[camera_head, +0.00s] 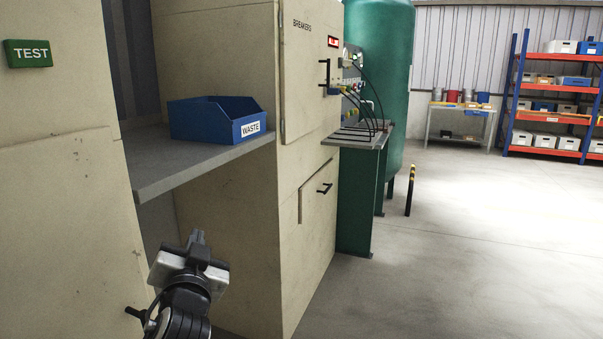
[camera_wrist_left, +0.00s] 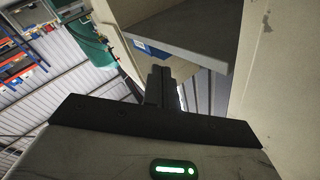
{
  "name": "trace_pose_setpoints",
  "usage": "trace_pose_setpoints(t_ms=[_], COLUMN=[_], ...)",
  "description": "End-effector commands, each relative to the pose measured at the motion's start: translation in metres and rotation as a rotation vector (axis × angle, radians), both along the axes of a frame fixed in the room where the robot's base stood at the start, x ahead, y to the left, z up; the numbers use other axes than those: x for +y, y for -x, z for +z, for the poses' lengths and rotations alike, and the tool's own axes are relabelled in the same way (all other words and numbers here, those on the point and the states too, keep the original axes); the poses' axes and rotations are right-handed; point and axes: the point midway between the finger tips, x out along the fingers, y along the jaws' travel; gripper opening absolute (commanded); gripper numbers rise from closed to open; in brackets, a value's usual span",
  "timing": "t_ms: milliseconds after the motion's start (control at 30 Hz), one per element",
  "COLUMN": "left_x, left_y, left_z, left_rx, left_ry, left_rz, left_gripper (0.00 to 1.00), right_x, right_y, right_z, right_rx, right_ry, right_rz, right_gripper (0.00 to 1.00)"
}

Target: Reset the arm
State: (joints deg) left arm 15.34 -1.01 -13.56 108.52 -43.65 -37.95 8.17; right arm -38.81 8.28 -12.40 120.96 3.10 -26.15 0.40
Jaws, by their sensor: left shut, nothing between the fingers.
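My left gripper (camera_head: 198,238) is low in the head view, below the grey shelf and in front of the cream cabinet. It is shut with nothing in it, its fingers pointing up. In the left wrist view its closed fingers (camera_wrist_left: 158,86) stand in the middle, beneath the underside of the shelf. It appears apart from the shelf and cabinet. My right gripper is not in view.
The grey shelf (camera_head: 160,178) juts out above my left gripper and carries a blue WASTE bin (camera_head: 215,119). Cream cabinets (camera_head: 240,230) stand close by. A green tank (camera_head: 385,70) and racks (camera_head: 560,100) stand farther back. The floor (camera_head: 460,260) at right is clear.

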Motion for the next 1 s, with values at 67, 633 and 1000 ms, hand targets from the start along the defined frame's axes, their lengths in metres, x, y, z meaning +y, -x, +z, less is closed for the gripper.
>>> trace_pose_setpoints(t_ms=[67, 633, 1000], left_x=[-0.005, -0.045, -0.046], left_y=[0.024, 0.263, 0.273], left_z=[-0.064, -0.285, -0.288], left_rx=[0.117, 0.679, 0.694], left_ry=[0.054, 0.550, 0.573], left_rz=[-0.067, -0.312, -0.314], left_gripper=[0.00, 0.00, 0.00], right_x=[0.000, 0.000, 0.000], right_y=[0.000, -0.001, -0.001], right_z=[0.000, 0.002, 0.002], right_rx=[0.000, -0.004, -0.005], right_ry=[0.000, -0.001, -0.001], right_rz=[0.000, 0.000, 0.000], right_gripper=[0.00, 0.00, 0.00])
